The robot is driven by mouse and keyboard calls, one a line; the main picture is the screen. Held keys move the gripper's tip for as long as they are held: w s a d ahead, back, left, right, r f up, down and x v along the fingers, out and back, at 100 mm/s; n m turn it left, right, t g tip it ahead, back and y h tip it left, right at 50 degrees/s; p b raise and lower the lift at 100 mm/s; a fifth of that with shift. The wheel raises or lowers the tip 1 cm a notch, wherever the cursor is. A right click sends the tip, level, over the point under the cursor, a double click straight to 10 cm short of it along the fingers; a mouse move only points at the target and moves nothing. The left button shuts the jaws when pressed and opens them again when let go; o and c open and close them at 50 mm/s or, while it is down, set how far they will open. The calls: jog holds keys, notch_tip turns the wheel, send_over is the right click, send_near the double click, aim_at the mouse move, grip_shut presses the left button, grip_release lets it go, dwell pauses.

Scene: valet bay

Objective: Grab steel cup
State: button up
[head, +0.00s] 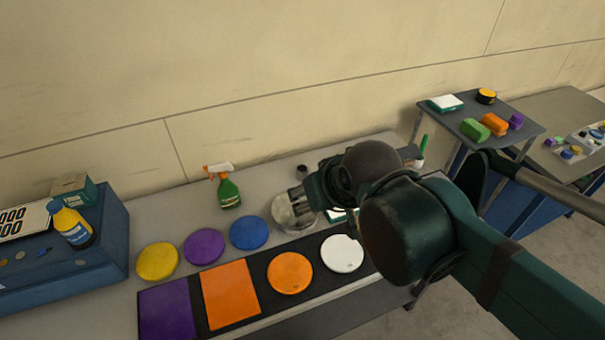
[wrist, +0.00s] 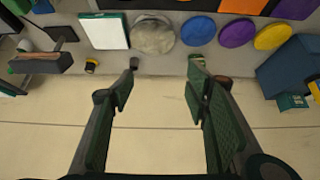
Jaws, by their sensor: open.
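I cannot make out a steel cup for certain. A small dark round object (head: 302,172) stands at the back of the bench near the wall in the head view; it is too small to tell whether it is the cup. My gripper (head: 298,197) is above the bench, near the grey fluffy disc (head: 285,212). In the wrist view my gripper (wrist: 165,62) is open, with nothing between its fingers but bench edge and wall. The fluffy disc (wrist: 152,36) lies beyond the fingertips. My arm hides part of the bench's right side in the head view.
A green spray bottle (head: 229,192) stands left of my gripper. Blue (head: 249,232), purple (head: 204,246) and yellow (head: 157,262) discs lie along the bench (head: 180,207). A white-topped box (wrist: 104,32) and a small black-and-yellow tin (wrist: 91,65) show in the wrist view.

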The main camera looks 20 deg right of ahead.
jog(key=shift+w, duration=0.1)
jog(key=n+g+b, duration=0.2)
jog(key=n+g, duration=0.5)
jog(key=n, duration=0.9)
send_over(302, 168)
jog(key=f, duration=2.3)
jog(key=shift+s+a+f, duration=0.2)
jog(key=shift+s+a, duration=0.1)
jog(key=shift+s, duration=0.05)
jog(key=shift+w+d+f+n, duration=0.15)
jog(key=shift+w+f+n, duration=0.15)
jog(key=shift+f, duration=0.3)
jog(key=shift+f, duration=1.25)
